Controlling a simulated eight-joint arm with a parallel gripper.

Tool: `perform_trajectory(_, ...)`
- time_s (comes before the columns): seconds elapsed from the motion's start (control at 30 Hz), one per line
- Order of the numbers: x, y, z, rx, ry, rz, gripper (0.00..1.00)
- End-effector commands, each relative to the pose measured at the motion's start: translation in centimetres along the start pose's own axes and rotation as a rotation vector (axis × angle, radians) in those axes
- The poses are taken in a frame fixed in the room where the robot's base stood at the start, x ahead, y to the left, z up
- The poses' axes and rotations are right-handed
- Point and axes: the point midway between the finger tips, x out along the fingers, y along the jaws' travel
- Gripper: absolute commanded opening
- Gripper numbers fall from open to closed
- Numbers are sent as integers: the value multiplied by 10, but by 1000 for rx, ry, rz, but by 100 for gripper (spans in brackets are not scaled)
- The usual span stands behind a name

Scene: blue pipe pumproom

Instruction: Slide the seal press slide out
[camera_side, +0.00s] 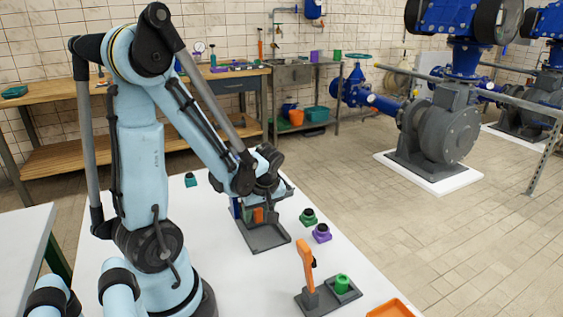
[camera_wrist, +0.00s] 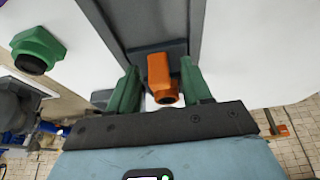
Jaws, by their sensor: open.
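The seal press (camera_side: 266,238) is a dark grey base on the white table, partly hidden behind my forearm and wrist. An orange block (camera_side: 259,215), apparently the slide's grip, shows on it. In the wrist view the orange block (camera_wrist: 160,75) has a dark round end and sits at a grey channel (camera_wrist: 158,22). My gripper (camera_wrist: 158,68) is open, with one green finger on each side of the orange block. Gaps show between block and fingers. In the side view my gripper (camera_side: 257,205) is low over the press, its fingers mostly hidden.
A green fitting (camera_side: 308,216) and a purple fitting (camera_side: 321,233) stand right of the press. A grey fixture with an orange lever (camera_side: 307,265) and green cylinder (camera_side: 342,284) is nearer the front. An orange tray (camera_side: 395,310) lies at the front edge. A teal piece (camera_side: 190,180) stands farther back.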

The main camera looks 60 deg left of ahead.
Motion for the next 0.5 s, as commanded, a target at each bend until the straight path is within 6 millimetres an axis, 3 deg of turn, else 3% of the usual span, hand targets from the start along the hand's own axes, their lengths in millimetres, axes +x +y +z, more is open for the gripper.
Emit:
perform_trajectory(0.03, 0, 0, 0, 0, 0, 0, 47)
perform_trajectory(0.33, 0, 0, 0, 0, 0, 0, 1)
perform_trajectory(0.5, 0, 0, 0, 0, 0, -1, 0)
